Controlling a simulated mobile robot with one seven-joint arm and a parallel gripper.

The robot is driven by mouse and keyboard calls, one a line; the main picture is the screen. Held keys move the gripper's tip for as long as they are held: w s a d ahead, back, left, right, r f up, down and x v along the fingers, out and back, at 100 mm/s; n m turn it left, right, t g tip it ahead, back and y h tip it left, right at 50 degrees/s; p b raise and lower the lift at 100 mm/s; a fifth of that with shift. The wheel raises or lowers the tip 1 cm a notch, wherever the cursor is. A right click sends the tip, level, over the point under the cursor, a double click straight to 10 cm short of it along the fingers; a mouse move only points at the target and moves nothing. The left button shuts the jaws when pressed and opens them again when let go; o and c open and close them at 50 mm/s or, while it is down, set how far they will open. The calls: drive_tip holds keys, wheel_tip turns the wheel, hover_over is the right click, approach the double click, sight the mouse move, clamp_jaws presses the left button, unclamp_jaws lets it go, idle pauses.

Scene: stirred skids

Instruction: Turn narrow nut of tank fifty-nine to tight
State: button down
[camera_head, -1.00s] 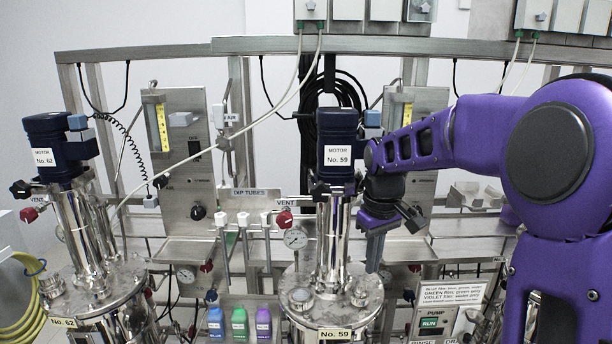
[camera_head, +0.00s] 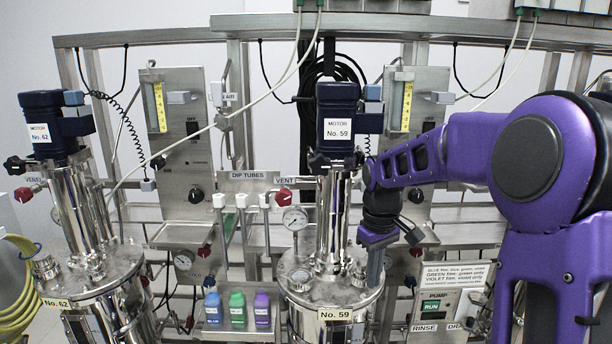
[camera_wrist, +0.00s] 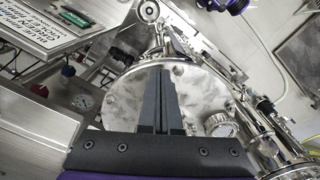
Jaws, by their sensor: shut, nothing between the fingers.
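Tank fifty-nine (camera_head: 333,318) stands at the middle of the head view, labelled No. 59, with its motor (camera_head: 338,112) on a steel column above the lid. On its lid sit a round fitting (camera_head: 300,279) on the left and a smaller one (camera_head: 359,279) on the right. I cannot tell which is the narrow nut. My gripper (camera_head: 375,282) points down over the lid's right side, close to the right fitting; contact is unclear. In the wrist view its fingers (camera_wrist: 163,72) are together and empty over a round steel lid (camera_wrist: 120,85), with a ridged cap (camera_wrist: 220,126) right of them.
Tank sixty-two (camera_head: 60,304) stands at the left. Blue, green and violet bottles (camera_head: 238,310) sit between the tanks. A pressure gauge (camera_head: 295,219) and a red vent knob (camera_head: 284,196) are left of the column. A pump panel (camera_head: 434,310) is right of tank fifty-nine.

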drive_tip(key=shift+w+a+p, duration=0.25)
drive_tip(key=shift+w+p, duration=0.05)
idle(0.9)
drive_tip(key=shift+s+a+p, duration=0.1)
drive_tip(key=shift+a+p, duration=0.35)
drive_tip(key=shift+p, duration=0.85)
drive_tip(key=shift+s, duration=0.1)
drive_tip(key=shift+s+d, duration=0.15)
drive_tip(key=shift+s, duration=0.1)
drive_tip(key=shift+r, duration=0.15)
wheel_tip(320, 180, up, 2)
drive_tip(key=shift+d+r+p, duration=0.1)
drive_tip(key=shift+r+p, duration=0.1)
drive_tip(key=shift+p, duration=0.9)
wheel_tip(320, 180, up, 3)
drive_tip(key=shift+s+r, duration=0.1)
drive_tip(key=shift+r, duration=0.05)
drive_tip(key=shift+d, duration=0.1)
